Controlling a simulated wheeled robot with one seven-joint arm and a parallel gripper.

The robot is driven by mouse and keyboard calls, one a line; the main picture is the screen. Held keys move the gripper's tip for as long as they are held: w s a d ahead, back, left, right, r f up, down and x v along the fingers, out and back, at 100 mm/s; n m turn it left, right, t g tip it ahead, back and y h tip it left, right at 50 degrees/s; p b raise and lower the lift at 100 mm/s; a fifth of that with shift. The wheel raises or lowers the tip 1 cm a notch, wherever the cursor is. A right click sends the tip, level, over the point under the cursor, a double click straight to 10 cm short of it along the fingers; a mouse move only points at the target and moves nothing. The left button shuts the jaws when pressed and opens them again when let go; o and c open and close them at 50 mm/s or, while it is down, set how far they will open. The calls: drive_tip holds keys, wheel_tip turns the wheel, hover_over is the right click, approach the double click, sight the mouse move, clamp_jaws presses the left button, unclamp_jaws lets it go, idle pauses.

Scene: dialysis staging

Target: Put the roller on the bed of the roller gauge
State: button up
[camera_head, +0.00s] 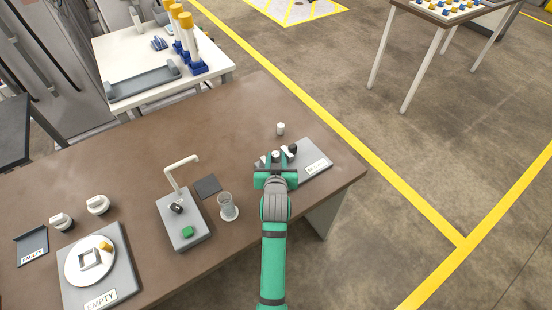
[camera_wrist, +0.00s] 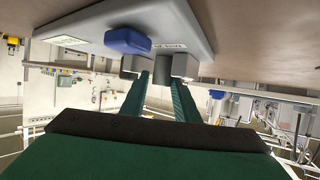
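My gripper (camera_head: 275,160) is over the near left part of a grey plate (camera_head: 322,154) with a white label, which looks like the roller gauge. A blue rounded piece (camera_wrist: 128,40) is on the plate. A small white cylinder (camera_head: 280,128), possibly the roller, stands on the table beyond the gripper. Part of the gauge is hidden behind my gripper.
Left of my gripper on the brown table (camera_head: 240,130) are a clear cup (camera_head: 228,207), a grey device (camera_head: 182,222) with a bent spout, and a dark square pad (camera_head: 207,186). A white round dial (camera_head: 74,266) is farther left. The table's right edge is close to the gauge.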

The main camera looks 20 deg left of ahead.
drive_tip(key=shift+a+r, duration=0.1)
drive_tip(key=shift+r, duration=0.05)
drive_tip(key=v, duration=1.2)
drive_tip(key=shift+h, duration=0.4)
drive_tip(key=s+d+f, duration=0.1)
drive_tip(key=s+d, duration=0.1)
drive_tip(key=s+d+f, duration=0.3)
drive_tip(key=d+f, duration=0.1)
drive_tip(key=shift+s+d, duration=0.25)
drive_tip(key=shift+s, duration=0.15)
drive_tip(key=s+d+m+t+h, duration=0.1)
drive_tip(key=s+d, duration=0.3)
drive_tip(key=s, duration=0.9)
drive_tip(key=s+d+r+m+t+h, duration=0.1)
drive_tip(key=s+d, duration=0.4)
drive_tip(key=s, duration=0.9)
drive_tip(key=shift+d+m+h, duration=0.2)
drive_tip(key=shift+m+h, duration=0.5)
drive_tip(key=shift+m, duration=0.1)
